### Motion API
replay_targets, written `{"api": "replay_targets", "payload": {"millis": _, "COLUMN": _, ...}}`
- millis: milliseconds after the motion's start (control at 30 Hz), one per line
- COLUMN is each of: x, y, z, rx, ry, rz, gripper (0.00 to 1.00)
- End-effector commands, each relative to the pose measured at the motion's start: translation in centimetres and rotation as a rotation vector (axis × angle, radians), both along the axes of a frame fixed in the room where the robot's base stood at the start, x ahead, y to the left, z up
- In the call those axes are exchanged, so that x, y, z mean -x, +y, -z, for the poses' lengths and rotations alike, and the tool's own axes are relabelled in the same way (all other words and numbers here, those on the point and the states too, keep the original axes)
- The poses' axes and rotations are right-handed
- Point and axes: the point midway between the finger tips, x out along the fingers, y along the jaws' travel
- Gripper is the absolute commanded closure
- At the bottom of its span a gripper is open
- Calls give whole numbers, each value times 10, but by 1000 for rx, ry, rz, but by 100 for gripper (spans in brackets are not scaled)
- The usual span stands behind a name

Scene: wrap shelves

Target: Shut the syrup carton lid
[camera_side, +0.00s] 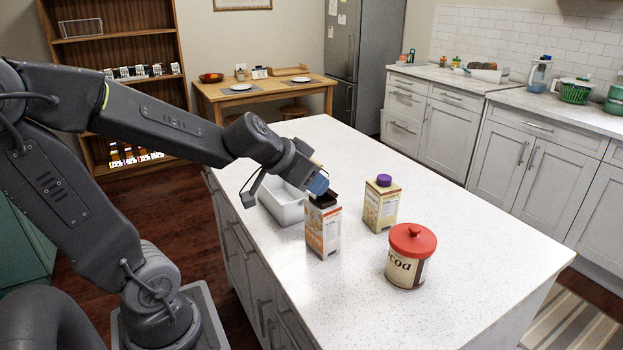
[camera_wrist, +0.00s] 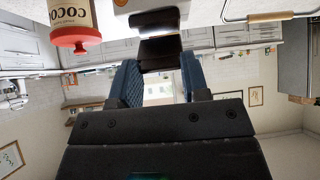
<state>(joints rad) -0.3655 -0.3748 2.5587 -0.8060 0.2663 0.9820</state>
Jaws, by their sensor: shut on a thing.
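The syrup carton (camera_side: 323,235), orange and white, stands upright on the white counter. Its dark brown lid (camera_side: 324,199) is at the top, with one part tilted up; the exact lid angle is hard to tell. My gripper (camera_side: 318,186) is at the lid, with a blue fingertip against it. In the wrist view, the picture is upside down and the dark lid (camera_wrist: 158,50) lies between the blue finger pads of my gripper (camera_wrist: 157,75). My gripper is shut on the lid. The carton body is mostly out of the wrist view.
A cream carton with a purple cap (camera_side: 381,204) stands right of the syrup carton. A cocoa canister with a red lid (camera_side: 410,260) stands nearer the front and also shows in the wrist view (camera_wrist: 78,25). A white bin (camera_side: 285,208) sits behind. The counter's right side is clear.

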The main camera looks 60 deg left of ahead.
Motion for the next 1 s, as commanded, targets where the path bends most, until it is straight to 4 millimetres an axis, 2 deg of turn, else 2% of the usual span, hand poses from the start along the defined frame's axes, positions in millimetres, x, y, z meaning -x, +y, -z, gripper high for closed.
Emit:
{"api": "replay_targets", "payload": {"millis": 33, "x": 0, "y": 0, "z": 1, "rx": -1, "ry": 2, "rz": 1, "gripper": 55}}
{"api": "replay_targets", "payload": {"millis": 300, "x": 0, "y": 0, "z": 1, "rx": 0, "ry": 3, "rz": 1, "gripper": 32}}
{"api": "replay_targets", "payload": {"millis": 533, "x": 1, "y": 0, "z": 0, "rx": 1, "ry": 1, "rz": 1, "gripper": 32}}
{"api": "replay_targets", "payload": {"millis": 667, "x": 6, "y": 0, "z": -7, "rx": 0, "ry": -4, "rz": 2, "gripper": 32}}
{"api": "replay_targets", "payload": {"millis": 1000, "x": 47, "y": -3, "z": -48, "rx": -4, "ry": -6, "rz": -5, "gripper": 32}}
